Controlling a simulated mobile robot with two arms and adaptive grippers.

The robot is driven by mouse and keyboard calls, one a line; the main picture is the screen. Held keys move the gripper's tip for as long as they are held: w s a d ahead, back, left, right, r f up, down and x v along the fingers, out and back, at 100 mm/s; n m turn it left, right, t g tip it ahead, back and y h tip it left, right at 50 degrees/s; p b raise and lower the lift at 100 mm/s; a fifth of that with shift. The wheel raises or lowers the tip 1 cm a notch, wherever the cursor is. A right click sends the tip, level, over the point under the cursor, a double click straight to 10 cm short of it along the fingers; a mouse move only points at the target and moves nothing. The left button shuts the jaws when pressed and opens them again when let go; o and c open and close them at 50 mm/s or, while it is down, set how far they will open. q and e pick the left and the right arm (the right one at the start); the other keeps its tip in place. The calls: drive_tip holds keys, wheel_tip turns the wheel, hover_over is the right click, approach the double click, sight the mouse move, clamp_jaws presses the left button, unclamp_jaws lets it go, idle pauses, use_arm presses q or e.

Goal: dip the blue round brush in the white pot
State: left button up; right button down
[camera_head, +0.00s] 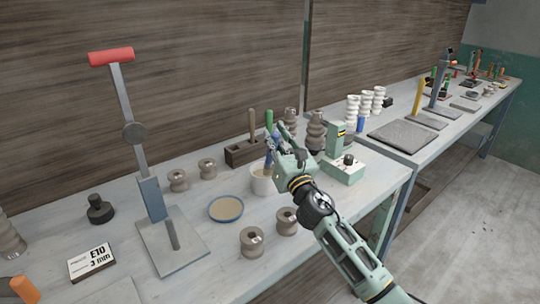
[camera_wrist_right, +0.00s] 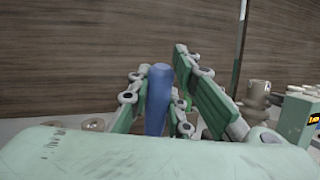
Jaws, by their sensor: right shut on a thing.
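The white pot (camera_head: 261,187) stands on the near bench, right of the blue-rimmed dish, with beige contents showing at its mouth. My right gripper (camera_head: 274,147) is above the pot and shut on the blue round brush (camera_head: 268,160). In the right wrist view the blue handle (camera_wrist_right: 157,98) stands nearly upright between the fingers (camera_wrist_right: 165,92). The brush's lower part is over the pot's mouth in the head view; the bristles are hidden, and I cannot tell how deep they are. My left gripper is not in view.
A holder block (camera_head: 243,155) with upright tools stands behind the pot. The blue-rimmed dish (camera_head: 226,209) and several clay spools (camera_head: 251,240) are close by. A lever press with a red handle (camera_head: 111,57) stands at left. A green machine (camera_head: 343,167) is at right.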

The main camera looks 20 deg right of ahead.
drive_tip(key=shift+r+p, duration=2.8)
drive_tip(key=shift+r, duration=0.4)
drive_tip(key=shift+f, duration=0.1)
